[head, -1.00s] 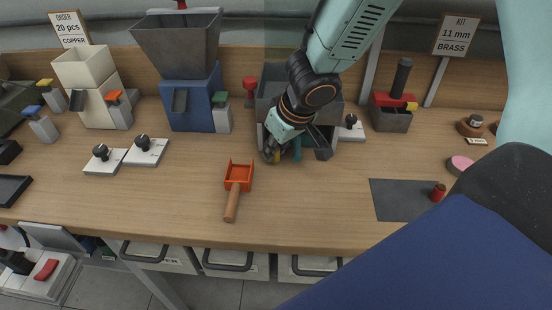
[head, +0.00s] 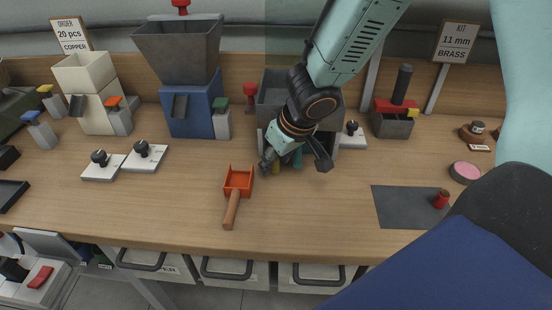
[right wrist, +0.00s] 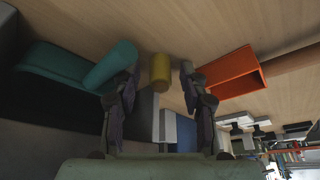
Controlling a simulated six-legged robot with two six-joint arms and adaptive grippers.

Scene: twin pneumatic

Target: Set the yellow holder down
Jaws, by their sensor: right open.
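The yellow holder (right wrist: 160,72) is a small yellow cylinder standing on the wooden table. In the head view only a bit of it (head: 276,168) shows beside the jaw of my right gripper (head: 293,165). In the right wrist view the open right gripper (right wrist: 159,76) has one finger on each side of the holder, with a visible gap on both sides. My left gripper is not in view.
An orange scoop (head: 238,182) with a wooden handle lies left of the gripper in the head view. A grey bin (head: 270,88) stands just behind the gripper. A grey mat (head: 400,208) lies to the right. The table front between scoop and mat is clear.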

